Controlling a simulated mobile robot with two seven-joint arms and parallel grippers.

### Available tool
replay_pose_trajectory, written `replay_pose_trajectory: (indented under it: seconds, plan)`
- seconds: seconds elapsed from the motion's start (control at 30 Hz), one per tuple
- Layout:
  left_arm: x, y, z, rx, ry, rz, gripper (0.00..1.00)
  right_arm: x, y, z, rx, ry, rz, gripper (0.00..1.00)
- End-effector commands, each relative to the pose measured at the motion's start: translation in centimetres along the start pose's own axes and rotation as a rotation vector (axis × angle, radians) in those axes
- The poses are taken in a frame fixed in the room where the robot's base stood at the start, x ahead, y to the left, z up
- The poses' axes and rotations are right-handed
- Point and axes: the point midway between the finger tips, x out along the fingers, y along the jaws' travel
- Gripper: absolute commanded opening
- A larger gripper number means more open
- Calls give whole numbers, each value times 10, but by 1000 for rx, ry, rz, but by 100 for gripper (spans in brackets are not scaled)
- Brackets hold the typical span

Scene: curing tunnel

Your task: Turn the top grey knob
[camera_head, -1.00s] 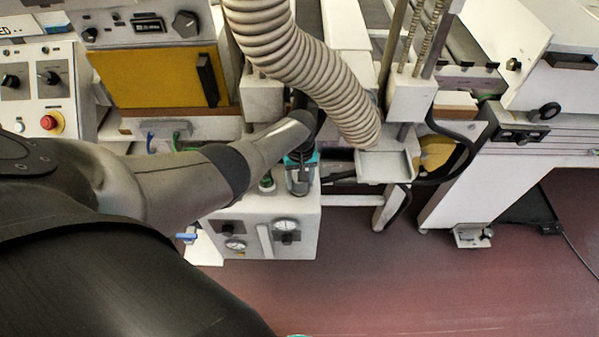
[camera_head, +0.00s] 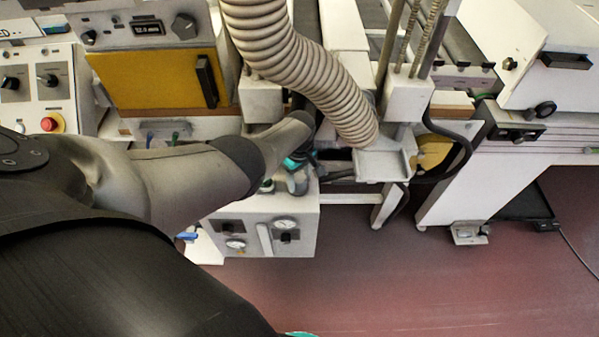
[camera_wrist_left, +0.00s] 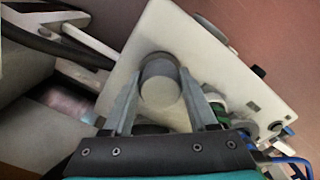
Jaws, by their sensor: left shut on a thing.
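The top grey knob (camera_wrist_left: 161,82) is a round grey cap on the top of a white box (camera_wrist_left: 210,60) in the left wrist view. My left gripper (camera_wrist_left: 160,78) has one finger on each side of this knob and is shut on it. In the head view my left gripper's teal body (camera_head: 296,162) is above the white box (camera_head: 262,222), partly behind my own forearm, and the knob is hidden there. My right gripper's fingers do not show.
A ribbed hose (camera_head: 300,70) hangs close beside my left wrist. A metal tray (camera_head: 383,165) stands just right. The floor (camera_head: 400,285) in front is clear.

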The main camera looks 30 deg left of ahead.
Motion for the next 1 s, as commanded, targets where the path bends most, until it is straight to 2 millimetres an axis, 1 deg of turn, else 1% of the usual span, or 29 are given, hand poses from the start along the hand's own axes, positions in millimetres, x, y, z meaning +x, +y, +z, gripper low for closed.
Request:
replay_pose_trajectory:
  seconds: [0.3,0.33,0.57,0.6,1.0]
  plan:
    - [1,-1,0,0,1,-2,3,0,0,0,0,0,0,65]
    - [1,-1,0,0,1,-2,61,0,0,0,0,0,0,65]
    - [0,0,0,0,1,-1,87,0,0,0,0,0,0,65]
    - [0,0,0,0,1,-1,88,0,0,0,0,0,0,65]
    - [0,0,0,2,1,0,88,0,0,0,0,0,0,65]
